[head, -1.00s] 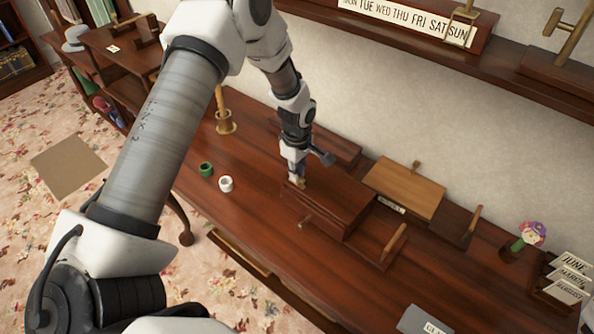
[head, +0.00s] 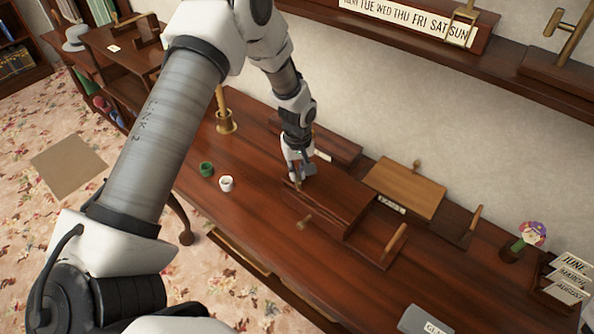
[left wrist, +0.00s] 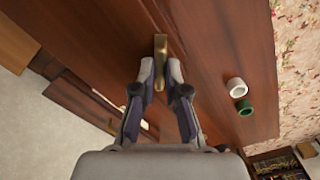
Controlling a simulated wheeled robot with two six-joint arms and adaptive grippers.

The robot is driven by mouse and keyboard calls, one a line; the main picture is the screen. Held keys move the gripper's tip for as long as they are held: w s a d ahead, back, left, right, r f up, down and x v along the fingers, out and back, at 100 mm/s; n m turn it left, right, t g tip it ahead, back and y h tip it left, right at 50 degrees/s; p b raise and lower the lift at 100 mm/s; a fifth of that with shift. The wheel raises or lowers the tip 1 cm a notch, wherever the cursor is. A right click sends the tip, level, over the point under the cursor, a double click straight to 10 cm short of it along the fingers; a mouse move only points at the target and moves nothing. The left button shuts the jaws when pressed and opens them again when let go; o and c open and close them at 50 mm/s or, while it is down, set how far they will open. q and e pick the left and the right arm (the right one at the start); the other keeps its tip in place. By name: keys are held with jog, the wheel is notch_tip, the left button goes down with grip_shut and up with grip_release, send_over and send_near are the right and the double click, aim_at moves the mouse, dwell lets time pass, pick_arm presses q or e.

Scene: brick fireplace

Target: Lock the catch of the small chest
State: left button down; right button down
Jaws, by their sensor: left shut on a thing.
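The small chest (head: 338,207) is a dark brown wooden box on the long table. Its brass catch (left wrist: 160,45) shows as a short bar in the left wrist view, at the chest's left end in the head view. My left gripper (left wrist: 160,78) is shut on this catch, with a fingertip on either side of it. In the head view the left gripper (head: 298,178) points down onto the chest's left end and hides most of the catch there. Whether the catch is locked cannot be told. My right gripper is not in view.
A white cup (head: 226,183) and a green cup (head: 206,169) stand left of the chest. A box with a lighter lid (head: 405,187) stands behind right. The table's front left is clear.

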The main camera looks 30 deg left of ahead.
pick_arm(q)
jog(key=m, duration=0.5)
jog(key=shift+f+m, duration=0.1)
jog(key=shift+m, duration=0.2)
jog(key=m+b, duration=0.1)
jog(key=m, duration=0.4)
jog(key=shift+m, duration=0.3)
jog(key=c, duration=1.3)
grip_release()
jog(key=shift+o, duration=0.5)
jog(key=shift+w+f, duration=0.1)
jog(key=shift+w, duration=0.1)
